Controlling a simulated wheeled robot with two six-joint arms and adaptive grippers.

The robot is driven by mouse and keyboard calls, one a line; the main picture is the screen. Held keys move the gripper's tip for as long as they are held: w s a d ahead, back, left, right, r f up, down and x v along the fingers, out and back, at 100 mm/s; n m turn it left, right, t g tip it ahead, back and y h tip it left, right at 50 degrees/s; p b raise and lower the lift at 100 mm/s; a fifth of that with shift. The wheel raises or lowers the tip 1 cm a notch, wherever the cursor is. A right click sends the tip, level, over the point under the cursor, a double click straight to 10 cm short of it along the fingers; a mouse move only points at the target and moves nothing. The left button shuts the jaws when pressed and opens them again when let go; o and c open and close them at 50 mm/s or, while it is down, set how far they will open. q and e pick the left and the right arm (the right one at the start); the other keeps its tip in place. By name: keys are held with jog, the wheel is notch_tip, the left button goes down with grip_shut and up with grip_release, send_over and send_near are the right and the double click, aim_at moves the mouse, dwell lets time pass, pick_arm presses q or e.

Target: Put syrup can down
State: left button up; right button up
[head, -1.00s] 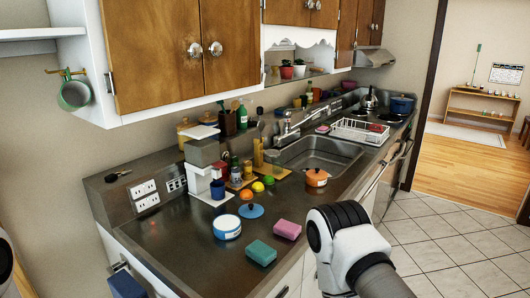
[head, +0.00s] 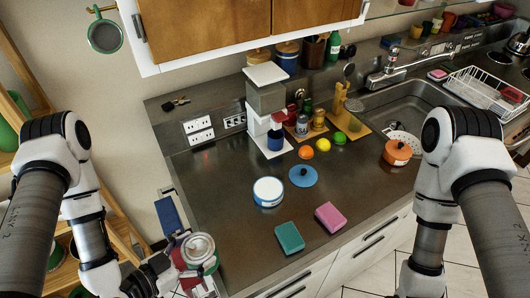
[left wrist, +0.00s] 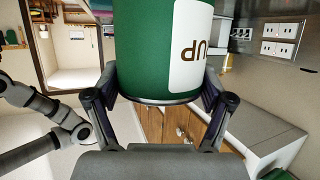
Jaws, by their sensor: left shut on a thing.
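The syrup can (head: 200,246) shows its silver top and part of its green side at the lower left of the head view, at the counter's left edge. In the left wrist view the syrup can (left wrist: 140,50) is large and green, with a white label upside down. My left gripper (head: 188,262) is shut on it; in the left wrist view its two fingers (left wrist: 160,98) press the can's sides near one end. Any contact under the can is hidden. My right arm shows at right in the head view, but its gripper is out of frame.
The dark counter (head: 215,220) has bare room at its left front. A white-topped round container (head: 268,191), blue lid (head: 303,176), teal sponge (head: 289,237) and pink sponge (head: 330,217) lie around its middle. An orange pot (head: 397,152) stands near the sink (head: 405,100). A coffee machine (head: 265,110) stands behind.

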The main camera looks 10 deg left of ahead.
pick_arm(q)
jog(key=shift+w+a+f+b, duration=0.25)
jog(key=shift+a+b, duration=0.15)
jog(key=shift+b, duration=0.8)
pick_arm(e)
notch_tip(320, 180, down, 14)
jog(key=b, duration=1.2)
pick_arm(q)
jog(key=w+d+f+p, duration=0.1)
jog(key=w, duration=0.3)
jog(key=w+d+f+p, duration=0.1)
jog(key=w, duration=0.4)
jog(key=w+d+f+p, duration=0.1)
jog(key=w+p, duration=0.1)
jog(key=w, duration=0.3)
jog(key=shift+w+d+f, duration=0.1)
jog(key=shift+w+f, duration=0.1)
jog(key=shift+f, duration=0.4)
pick_arm(e)
jog(key=r, duration=0.3)
jog(key=shift+s+a+r, duration=0.25)
jog(key=shift+s+r, duration=0.1)
jog(key=shift+r, duration=0.05)
